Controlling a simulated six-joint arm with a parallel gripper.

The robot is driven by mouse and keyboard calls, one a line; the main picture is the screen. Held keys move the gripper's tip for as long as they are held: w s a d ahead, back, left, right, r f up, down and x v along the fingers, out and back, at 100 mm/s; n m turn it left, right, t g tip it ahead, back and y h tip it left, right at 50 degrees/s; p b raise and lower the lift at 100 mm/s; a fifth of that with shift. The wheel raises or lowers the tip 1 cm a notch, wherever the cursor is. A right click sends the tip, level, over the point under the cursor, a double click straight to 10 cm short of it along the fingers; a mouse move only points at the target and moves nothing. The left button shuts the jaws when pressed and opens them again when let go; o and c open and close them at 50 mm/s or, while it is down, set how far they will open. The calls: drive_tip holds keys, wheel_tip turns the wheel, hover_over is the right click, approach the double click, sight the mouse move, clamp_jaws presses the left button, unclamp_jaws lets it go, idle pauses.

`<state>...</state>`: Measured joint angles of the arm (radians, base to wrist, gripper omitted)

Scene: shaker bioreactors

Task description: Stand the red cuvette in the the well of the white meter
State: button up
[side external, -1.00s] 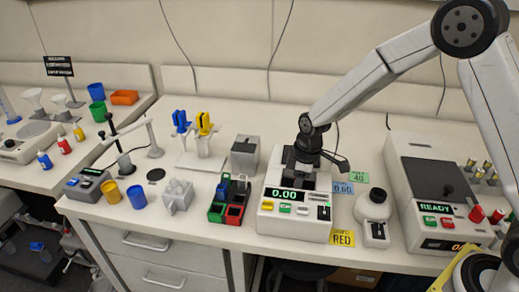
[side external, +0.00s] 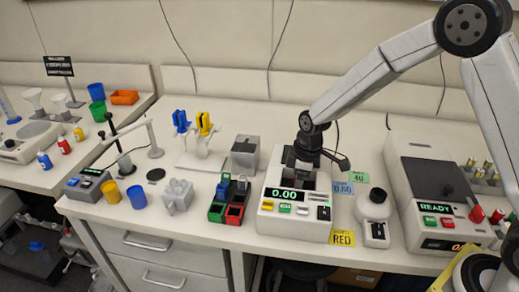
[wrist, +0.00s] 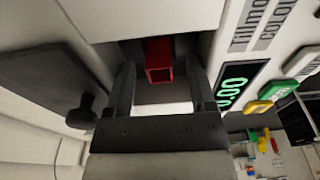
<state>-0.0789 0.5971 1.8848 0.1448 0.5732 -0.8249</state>
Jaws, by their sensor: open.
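The white meter (side external: 293,228) stands near the front edge of the bench, its green display reading 0.00. My gripper (side external: 300,172) points down over the back part of the meter. In the wrist view my gripper (wrist: 160,78) is open, with one dark finger on each side of the red cuvette (wrist: 158,62) and a gap visible on both sides. The cuvette is in the dark well opening of the meter (wrist: 150,12), with its hollow end facing the camera. Its lower part is hidden, so I cannot tell how deep it sits. The cuvette is hidden in the side view.
A rack with green, red and dark compartments (side external: 217,212) stands left of the meter, and a grey box (side external: 245,153) behind it. A small white device (side external: 375,230) and a larger READY machine (side external: 432,220) are to the right. A yellow RED label (side external: 343,238) lies beside the meter.

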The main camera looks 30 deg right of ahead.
wheel_tip(320, 180, up, 7)
drive_tip(key=shift+f, duration=0.2)
idle(0.8)
drive_tip(key=s+d+m, duration=0.2)
drive_tip(key=s+m, duration=0.2)
drive_tip(key=s, duration=0.4)
drive_tip(key=s+d+m+t+h, duration=0.1)
drive_tip(key=s+d+m, duration=0.2)
drive_tip(key=s+m, duration=0.2)
drive_tip(key=s+f, duration=0.1)
drive_tip(key=s, duration=0.2)
drive_tip(key=shift+s+t, duration=0.3)
drive_tip(key=shift+s, duration=0.05)
